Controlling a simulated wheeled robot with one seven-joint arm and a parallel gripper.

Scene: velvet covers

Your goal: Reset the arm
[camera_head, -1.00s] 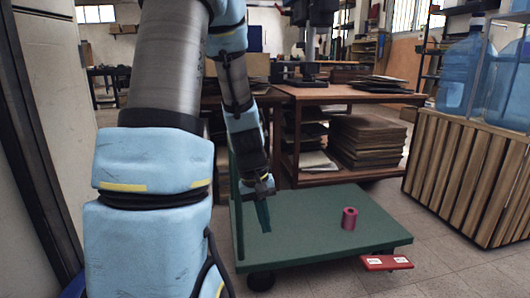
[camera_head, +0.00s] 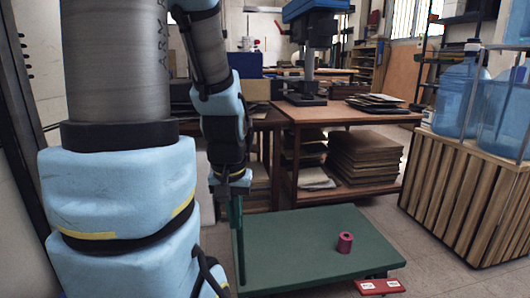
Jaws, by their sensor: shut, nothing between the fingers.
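My gripper (camera_head: 231,190) hangs at the end of my arm in the head view, near the left back edge of the green cart (camera_head: 300,262). Its fingers look closed and hold nothing. They are small, and the green cart upright behind them makes their tips hard to make out. My blue-padded arm fills the left part of the view.
A pink spool (camera_head: 345,242) stands upright on the cart's right side. A red pedal (camera_head: 380,286) sits at the cart's front right. Behind is a wooden workbench (camera_head: 350,111) with stacked boards below.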

